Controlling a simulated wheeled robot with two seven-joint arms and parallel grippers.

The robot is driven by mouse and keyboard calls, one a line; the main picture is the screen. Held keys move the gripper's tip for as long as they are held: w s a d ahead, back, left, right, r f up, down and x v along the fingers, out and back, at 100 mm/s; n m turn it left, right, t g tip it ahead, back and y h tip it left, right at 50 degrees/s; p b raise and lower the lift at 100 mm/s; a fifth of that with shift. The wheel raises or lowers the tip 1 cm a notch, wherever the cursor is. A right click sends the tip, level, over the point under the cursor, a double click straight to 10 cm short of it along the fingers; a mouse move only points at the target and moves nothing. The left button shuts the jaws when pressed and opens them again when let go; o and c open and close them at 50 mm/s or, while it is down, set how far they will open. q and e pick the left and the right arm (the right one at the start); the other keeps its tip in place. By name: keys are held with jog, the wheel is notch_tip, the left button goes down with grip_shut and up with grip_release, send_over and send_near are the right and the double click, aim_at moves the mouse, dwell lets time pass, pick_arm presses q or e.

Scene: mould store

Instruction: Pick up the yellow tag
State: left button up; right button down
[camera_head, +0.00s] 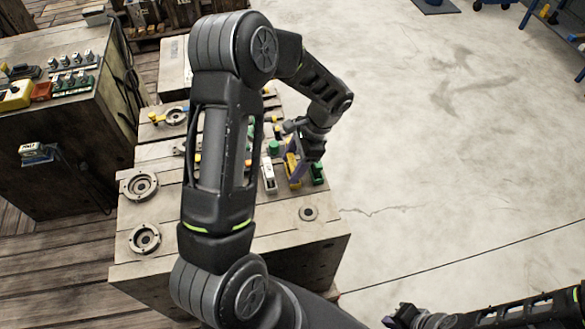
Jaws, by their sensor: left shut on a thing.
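My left gripper (304,154) is over the right edge of the wooden-topped bench, pointing down and shut. A yellow tag (293,167) shows right at its fingers, and it appears to be held by them; the fingers and arm partly cover it. I cannot tell whether the tag is clear of the bench top. My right gripper (405,317) is at the bottom edge, low and away from the bench. It is partly cut off, and its jaws are too unclear to read.
Green pieces (318,173) and a white-and-green piece (268,172) stand close to the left gripper. The bench (290,235) carries round metal rings (143,186) at left. A second cabinet (80,125) with small parts stands at left. Open concrete floor (440,130) lies to the right.

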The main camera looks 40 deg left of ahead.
aim_at(293, 162)
pick_arm(q)
jog(key=c, duration=0.4)
jog(key=shift+r, duration=0.15)
notch_tip(293, 162, up, 10)
jog(key=shift+f+b, duration=0.1)
jog(key=shift+b, duration=0.35)
dwell(0.6)
jog(key=w+d+m, duration=0.1)
jog(key=w+d, duration=0.1)
jog(key=d, duration=0.3)
jog(key=w+d+m, duration=0.1)
jog(key=w+d, duration=0.1)
jog(key=d, duration=0.3)
jog(key=w+d+m+t, duration=0.1)
jog(key=w+d, duration=0.1)
jog(key=d, duration=0.3)
jog(key=shift+d+f+y, duration=0.1)
jog(key=shift+d+y, duration=0.25)
jog(key=shift+y, duration=0.05)
